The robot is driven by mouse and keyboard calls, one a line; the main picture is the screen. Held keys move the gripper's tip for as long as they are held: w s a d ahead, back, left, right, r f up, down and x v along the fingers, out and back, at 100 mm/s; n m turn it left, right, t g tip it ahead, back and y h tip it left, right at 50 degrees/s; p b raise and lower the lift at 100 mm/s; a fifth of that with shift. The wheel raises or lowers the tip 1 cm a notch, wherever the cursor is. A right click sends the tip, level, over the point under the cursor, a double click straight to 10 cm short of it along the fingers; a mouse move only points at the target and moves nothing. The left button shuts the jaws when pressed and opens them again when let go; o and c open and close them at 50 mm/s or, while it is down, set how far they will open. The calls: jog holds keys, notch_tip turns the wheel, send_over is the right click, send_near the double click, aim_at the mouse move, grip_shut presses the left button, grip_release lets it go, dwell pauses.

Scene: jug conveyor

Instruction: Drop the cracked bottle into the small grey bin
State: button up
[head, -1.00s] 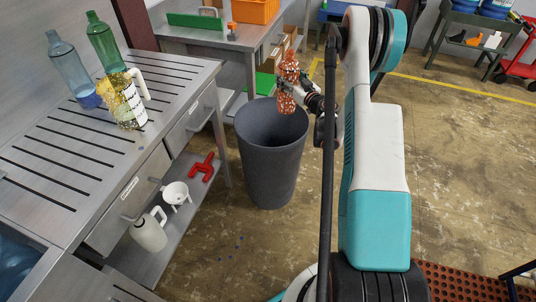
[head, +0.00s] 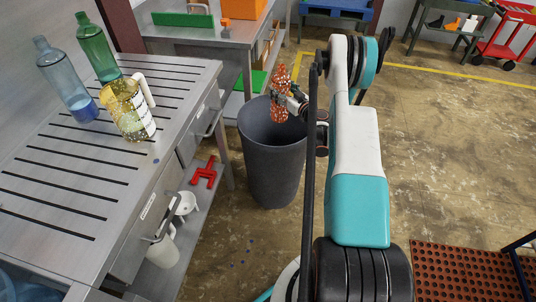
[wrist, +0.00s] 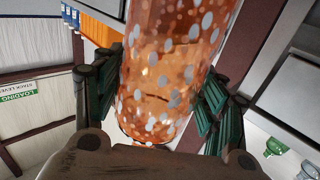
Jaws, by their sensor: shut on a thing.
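An orange bottle with pale speckles (head: 281,97) is held upright in my gripper (head: 289,101). It fills the middle of the wrist view (wrist: 168,70), between the two green-padded fingers (wrist: 160,100), which are shut on it. The speckles may be its cracks; I cannot tell for certain. The grey bin (head: 272,165) stands on the floor with its mouth open upward. In the head view the bottle's lower part shows against the bin's mouth. The bottle appears at or above the rim; its exact height is hard to tell.
A slatted steel bench (head: 70,180) on the left carries a blue bottle (head: 66,82), a green bottle (head: 97,48) and a yellow jug (head: 128,108). A red fitting (head: 204,172) lies on its lower shelf. Another metal table (head: 215,40) stands behind the bin.

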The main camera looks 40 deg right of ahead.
aim_at(282, 80)
notch_tip(282, 80, down, 6)
jog(key=shift+r+b, duration=0.15)
jog(key=shift+b, duration=0.9)
jog(key=o, duration=1.4)
notch_tip(282, 80, up, 10)
